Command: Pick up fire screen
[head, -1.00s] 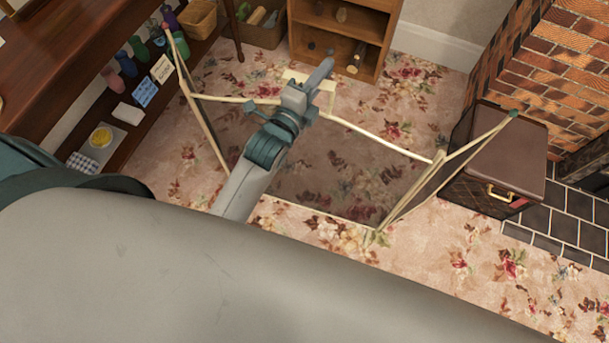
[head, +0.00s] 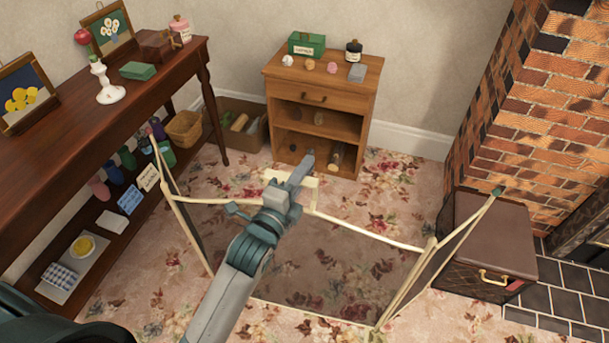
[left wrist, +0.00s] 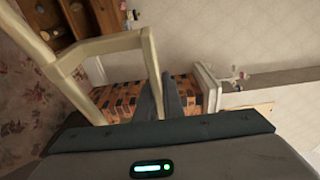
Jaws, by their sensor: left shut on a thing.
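The fire screen (head: 372,234) has a cream frame, dark see-through mesh and two angled side panels. It stands spread open, upright, in the middle of the head view. My left gripper (head: 300,178) is shut on the screen's raised handle at the middle of its top rail. The handle's cream bars (left wrist: 146,50) also show in the left wrist view, beside the gripper's fingers (left wrist: 162,98). The head view does not clearly show whether the screen's lower edge touches the carpet. My right gripper is not in view.
A long dark wooden table (head: 150,88) with a lower shelf stands at left. A small wooden cabinet (head: 368,100) stands behind the screen. A brown chest (head: 490,238) sits close to the screen's right panel, beside the brick fireplace (head: 530,110). Floral carpet (head: 450,320) is bare in front.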

